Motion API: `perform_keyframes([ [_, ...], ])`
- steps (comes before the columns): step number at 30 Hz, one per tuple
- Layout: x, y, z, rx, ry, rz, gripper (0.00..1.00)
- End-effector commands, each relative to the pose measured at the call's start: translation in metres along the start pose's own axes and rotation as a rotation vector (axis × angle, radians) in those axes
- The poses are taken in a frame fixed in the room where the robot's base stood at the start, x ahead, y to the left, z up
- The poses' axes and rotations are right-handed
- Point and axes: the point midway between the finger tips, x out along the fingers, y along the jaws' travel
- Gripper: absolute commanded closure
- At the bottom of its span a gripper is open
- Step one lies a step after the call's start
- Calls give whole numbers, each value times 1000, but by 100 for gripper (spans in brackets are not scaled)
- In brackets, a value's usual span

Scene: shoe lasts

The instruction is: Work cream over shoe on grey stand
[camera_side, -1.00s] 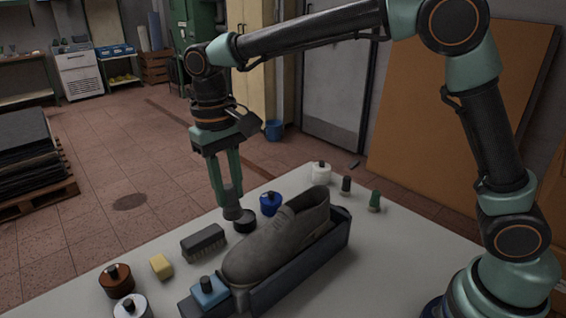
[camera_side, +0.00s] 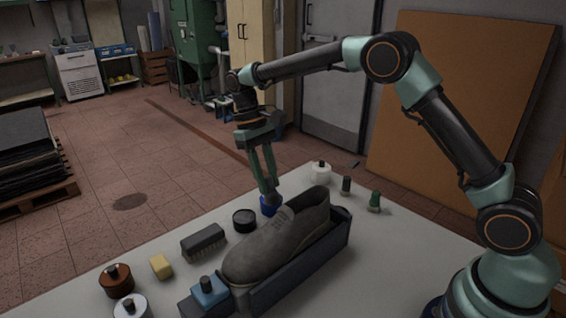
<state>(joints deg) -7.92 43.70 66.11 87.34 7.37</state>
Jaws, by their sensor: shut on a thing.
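A dark grey slip-on shoe (camera_side: 280,240) rests on a dark slate-grey stand (camera_side: 300,276), toe toward the lower left. My gripper (camera_side: 270,190) points down beyond the shoe, its fingers close together on a small dark thing just at the top of a blue jar (camera_side: 268,208). I cannot tell whether that dark thing is the jar's knob or a separate piece. The fingers partly hide the jar. A flat black tin (camera_side: 244,220) stands left of the blue jar.
A dark brush (camera_side: 203,242), a yellow block (camera_side: 161,266) and a brown jar (camera_side: 117,281) lie on the left of the table (camera_side: 420,262). A white jar (camera_side: 321,172) and two small upright pieces, one green (camera_side: 375,202), stand at the back right.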

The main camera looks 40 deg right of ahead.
Motion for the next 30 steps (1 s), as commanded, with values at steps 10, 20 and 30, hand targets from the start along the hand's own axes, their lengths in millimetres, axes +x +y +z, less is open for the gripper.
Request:
perform_keyframes([
  [10, 12, 50, -3, 6, -2, -32, 100],
  [20, 18, 74, -5, 3, -2, -47, 100],
  [30, 19, 75, -5, 2, -2, -48, 100],
])
